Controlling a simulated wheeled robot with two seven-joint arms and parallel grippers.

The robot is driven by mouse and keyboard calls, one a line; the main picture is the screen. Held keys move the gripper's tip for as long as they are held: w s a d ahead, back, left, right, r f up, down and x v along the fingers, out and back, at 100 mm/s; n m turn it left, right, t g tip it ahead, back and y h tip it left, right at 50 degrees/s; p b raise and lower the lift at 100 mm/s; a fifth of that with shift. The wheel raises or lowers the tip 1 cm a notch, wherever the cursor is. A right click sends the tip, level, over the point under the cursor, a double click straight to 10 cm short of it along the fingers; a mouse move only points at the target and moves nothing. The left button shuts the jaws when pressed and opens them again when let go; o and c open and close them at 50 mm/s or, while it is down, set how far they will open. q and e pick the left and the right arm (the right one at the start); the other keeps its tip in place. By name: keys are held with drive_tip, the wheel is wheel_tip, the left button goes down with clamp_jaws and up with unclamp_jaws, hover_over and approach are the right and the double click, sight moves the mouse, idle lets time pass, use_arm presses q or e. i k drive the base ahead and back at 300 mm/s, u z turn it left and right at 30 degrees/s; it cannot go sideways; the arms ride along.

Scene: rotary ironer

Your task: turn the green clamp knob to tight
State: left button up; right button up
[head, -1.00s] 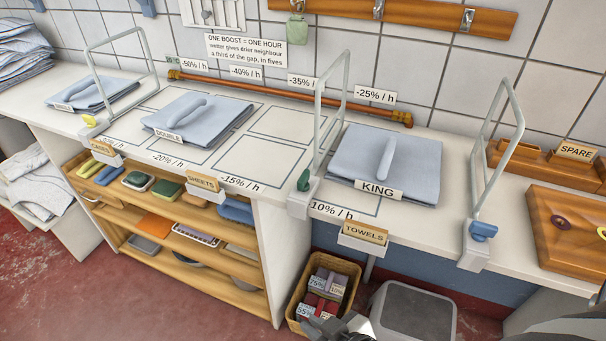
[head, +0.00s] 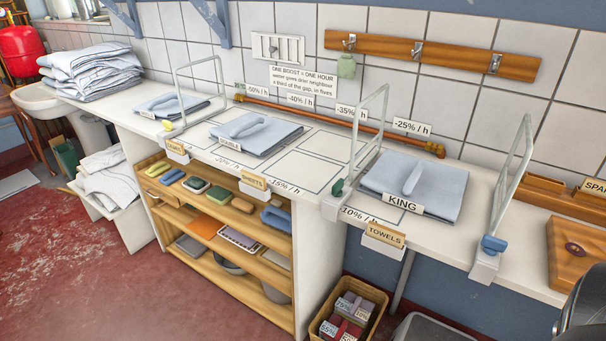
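The green clamp knob (head: 338,187) sits on the white clamp base of the middle grey wire frame (head: 371,125), at the counter's front edge, left of the KING stack. Its turn setting is too small to read. A yellow knob (head: 167,126) is on the left frame and a blue knob (head: 493,244) on the right frame. No gripper fingers show in the head view. A dark part of my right arm shows at the lower right edge, well away from the green knob.
The counter (head: 525,285) holds folded stacks, including the KING stack (head: 435,185). A TOWELS card holder (head: 384,236) hangs on the front edge. Below are open shelves (head: 225,270) and a basket (head: 347,310).

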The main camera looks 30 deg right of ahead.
sight(336, 191)
drive_tip(key=i, duration=0.7)
drive_tip(key=z, duration=0.7)
